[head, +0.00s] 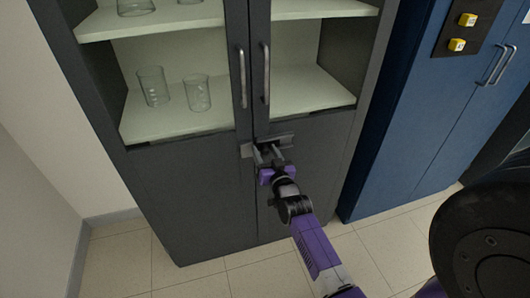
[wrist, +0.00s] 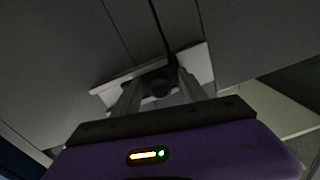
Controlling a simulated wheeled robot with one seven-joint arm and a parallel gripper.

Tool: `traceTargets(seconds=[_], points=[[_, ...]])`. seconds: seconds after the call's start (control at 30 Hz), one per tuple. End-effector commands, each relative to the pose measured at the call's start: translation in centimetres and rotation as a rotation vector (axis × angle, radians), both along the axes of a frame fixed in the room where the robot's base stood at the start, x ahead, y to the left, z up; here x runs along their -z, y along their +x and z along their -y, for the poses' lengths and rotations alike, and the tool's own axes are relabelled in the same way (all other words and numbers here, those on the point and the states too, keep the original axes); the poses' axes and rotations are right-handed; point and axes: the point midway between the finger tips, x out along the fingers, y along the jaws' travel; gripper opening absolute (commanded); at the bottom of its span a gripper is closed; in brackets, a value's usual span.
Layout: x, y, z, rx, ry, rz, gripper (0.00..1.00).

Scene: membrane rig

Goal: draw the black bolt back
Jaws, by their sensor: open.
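The bolt's light grey plates (head: 285,139) lie across the seam between the two dark grey cabinet doors, just below the long handles. In the wrist view the plates (wrist: 196,62) show on both sides of the seam. A dark round knob of the black bolt (wrist: 158,87) shows between my fingers; in the head view it is hidden behind my gripper. My gripper (head: 266,152) is at the bolt. In the wrist view my gripper (wrist: 159,80) is open, with one finger on each side of the knob. I cannot tell whether either finger touches it.
The cabinet's two vertical handles (head: 242,80) (head: 266,75) stand just above the bolt. Glass beakers (head: 153,86) stand on the shelves behind the upper doors. Tiled floor (head: 275,263) lies in front.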

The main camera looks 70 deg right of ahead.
Motion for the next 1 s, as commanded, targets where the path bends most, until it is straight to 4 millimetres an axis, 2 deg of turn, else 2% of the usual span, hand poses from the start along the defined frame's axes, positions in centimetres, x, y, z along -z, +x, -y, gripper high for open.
traceTargets(seconds=[0.23,0.27,0.5,1.0], points=[[0.03,0.06,0.06,0.0,0.001,-0.001,0.5],[0.03,0.07,0.06,0.0,0.001,-0.001,0.46],[0.02,0.06,0.05,0.0,0.0,0.0,0.0],[0.01,0.06,0.03,0.0,0.0,0.0,0.0]])
